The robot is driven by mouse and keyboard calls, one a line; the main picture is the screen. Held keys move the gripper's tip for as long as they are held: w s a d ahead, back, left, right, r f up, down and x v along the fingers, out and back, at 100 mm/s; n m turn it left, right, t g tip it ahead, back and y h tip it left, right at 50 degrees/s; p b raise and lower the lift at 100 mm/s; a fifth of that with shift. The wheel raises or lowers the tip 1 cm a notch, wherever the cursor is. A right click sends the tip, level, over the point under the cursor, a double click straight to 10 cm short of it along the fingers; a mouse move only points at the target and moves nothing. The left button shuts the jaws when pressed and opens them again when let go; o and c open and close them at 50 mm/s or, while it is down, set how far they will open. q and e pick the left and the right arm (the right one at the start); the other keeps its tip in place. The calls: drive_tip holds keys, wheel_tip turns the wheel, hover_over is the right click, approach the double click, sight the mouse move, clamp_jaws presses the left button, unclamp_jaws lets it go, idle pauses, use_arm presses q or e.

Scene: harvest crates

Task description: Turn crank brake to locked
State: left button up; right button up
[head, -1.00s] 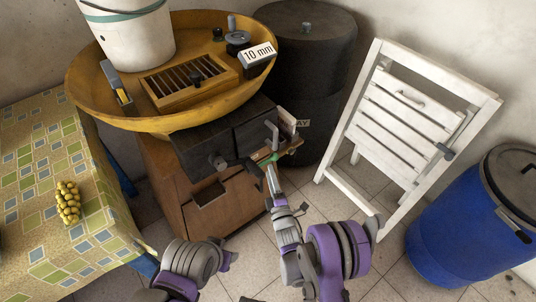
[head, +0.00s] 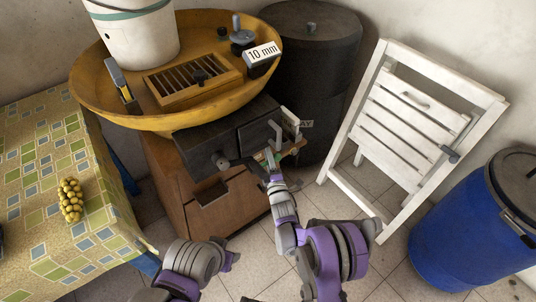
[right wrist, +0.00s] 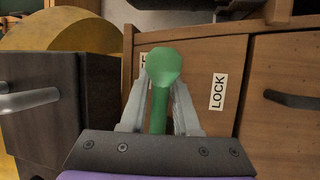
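The crank brake is a green lever with a round knob (right wrist: 164,68). In the right wrist view it stands up between the fingers of my right gripper (right wrist: 160,92). The fingers sit close on both sides of its stem and look shut on it. A LOCK label (right wrist: 218,92) is to the right of the lever; another label behind the knob is mostly hidden. In the head view my right gripper (head: 272,168) reaches the board at the cabinet's right front, where it covers most of the lever.
The brown cabinet (head: 170,180) has dark drawers and a yellow basin (head: 90,85) on top with a bucket (head: 135,35). A black barrel (head: 325,85), white folding chair (head: 415,110) and blue barrel (head: 440,235) stand right. A cloth-covered table (head: 40,190) is left.

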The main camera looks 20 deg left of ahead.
clamp_jaws()
idle(1.1)
